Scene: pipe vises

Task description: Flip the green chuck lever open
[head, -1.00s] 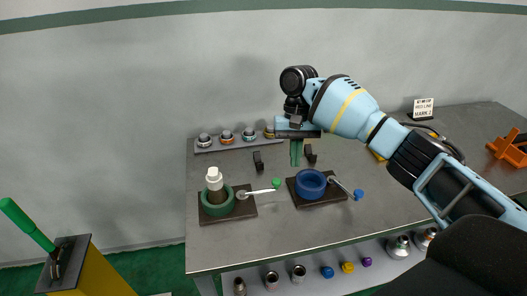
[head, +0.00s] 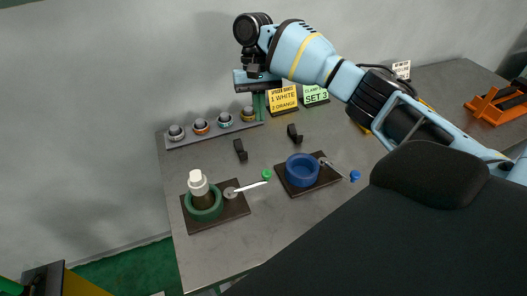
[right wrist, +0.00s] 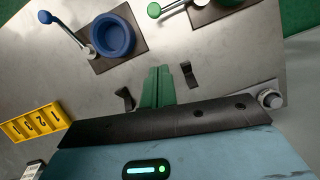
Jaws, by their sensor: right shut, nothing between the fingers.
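The green chuck (head: 206,211) sits on a dark plate at the front left of the bench, with a dark, white-topped pipe (head: 197,183) upright in it. Its silver lever (head: 248,187) points right, ending in a green knob (head: 266,175). My right gripper (head: 259,106) has green fingers shut and empty, pointing down, beyond and apart from the lever. The fingers also show in the right wrist view (right wrist: 158,76). My left gripper is not in view.
A blue chuck (head: 301,169) with a blue-knobbed lever (head: 355,176) stands to the right. Two black brackets (head: 240,150) (head: 294,133) stand behind the chucks. A rack of fittings (head: 209,133) and two signs (head: 283,98) (head: 315,95) are at the back.

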